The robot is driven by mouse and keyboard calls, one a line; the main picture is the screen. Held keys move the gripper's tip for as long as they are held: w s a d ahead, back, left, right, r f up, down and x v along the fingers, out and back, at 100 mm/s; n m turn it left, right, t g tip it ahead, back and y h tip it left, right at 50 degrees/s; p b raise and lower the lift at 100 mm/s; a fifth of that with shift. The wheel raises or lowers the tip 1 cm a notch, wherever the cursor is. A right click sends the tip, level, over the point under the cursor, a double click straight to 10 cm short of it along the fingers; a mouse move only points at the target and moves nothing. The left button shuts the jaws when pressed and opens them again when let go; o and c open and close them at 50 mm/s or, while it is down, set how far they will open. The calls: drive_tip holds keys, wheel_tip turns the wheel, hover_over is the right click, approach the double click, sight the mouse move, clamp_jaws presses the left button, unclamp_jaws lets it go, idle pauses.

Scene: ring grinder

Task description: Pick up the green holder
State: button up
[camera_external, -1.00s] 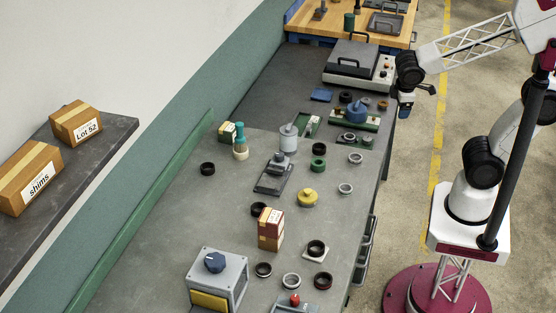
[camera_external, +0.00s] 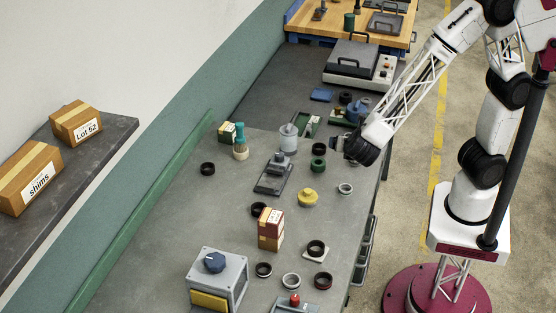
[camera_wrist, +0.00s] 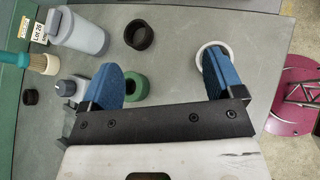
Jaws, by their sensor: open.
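The green holder (camera_external: 319,164) is a short round ring with a dark centre. It lies flat on the grey bench below a black ring. It also shows in the wrist view (camera_wrist: 138,88), partly hidden by my left blue finger. My gripper (camera_wrist: 161,68) is open with nothing between its fingers, which point down towards the bench. The right finger overlaps a white ring (camera_wrist: 226,46). In the external view my gripper (camera_external: 337,143) is over the bench's right side, up and right of the holder, its fingers mostly hidden by my wrist.
A grey cylinder (camera_external: 288,138) and a black ring (camera_external: 318,149) stand near the holder. A dark grey device (camera_external: 273,176) and a yellow knob-topped part (camera_external: 308,197) lie to its left and below.

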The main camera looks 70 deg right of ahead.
sight(319, 162)
drive_tip(key=w+a+f+n+t, duration=0.1)
drive_tip(key=a+n, duration=0.1)
drive_tip(key=a+f+n+t, duration=0.1)
drive_tip(key=a+f+n, duration=0.1)
drive_tip(key=a, duration=0.1)
drive_tip(key=w+a+f+n+t, duration=0.1)
drive_tip(key=a+f, duration=0.1)
drive_tip(key=a, duration=0.1)
drive_tip(key=shift+w+a+n+t, duration=0.25)
drive_tip(key=shift+w+n+t, duration=0.05)
drive_tip(key=shift+w+n, duration=0.1)
drive_tip(key=shift+d, duration=0.1)
drive_tip(key=shift+x, duration=1.25)
drive_tip(key=shift+x, duration=2.6)
drive_tip(key=c, duration=1)
drive_tip(key=shift+r, duration=0.15)
drive_tip(key=shift+c, duration=0.2)
